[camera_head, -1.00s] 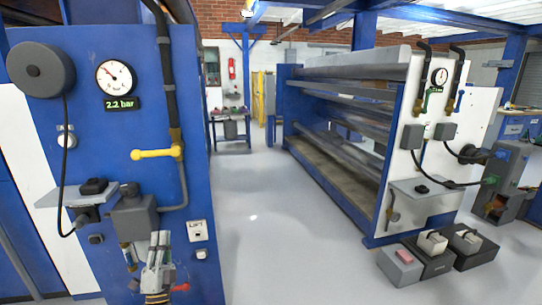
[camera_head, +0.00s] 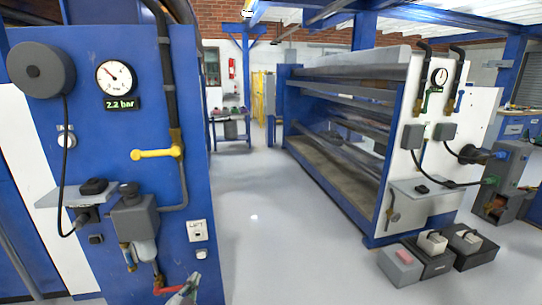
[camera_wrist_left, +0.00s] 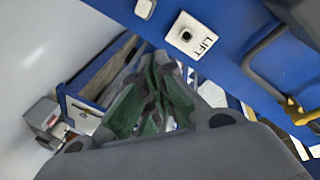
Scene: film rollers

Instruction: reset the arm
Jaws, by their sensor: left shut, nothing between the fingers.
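My left gripper (camera_head: 186,290) shows only in part at the bottom edge of the head view, in front of the lower right of the blue panel (camera_head: 188,80). In the left wrist view its fingers (camera_wrist_left: 152,98) with green pads are together, with nothing between them. It hangs below the LIFT switch (camera_head: 198,230), which also shows in the wrist view (camera_wrist_left: 188,36), and beside a red lever (camera_head: 176,289). I cannot tell whether it touches the lever. My right gripper is in neither view.
The panel carries a gauge (camera_head: 115,76) reading 2.2 bar, a yellow valve handle (camera_head: 152,153) and a grey regulator (camera_head: 135,215). A blue roller machine (camera_head: 393,100) stands at right, with pedal boxes (camera_head: 400,266) on the floor. The grey floor (camera_head: 265,220) between is clear.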

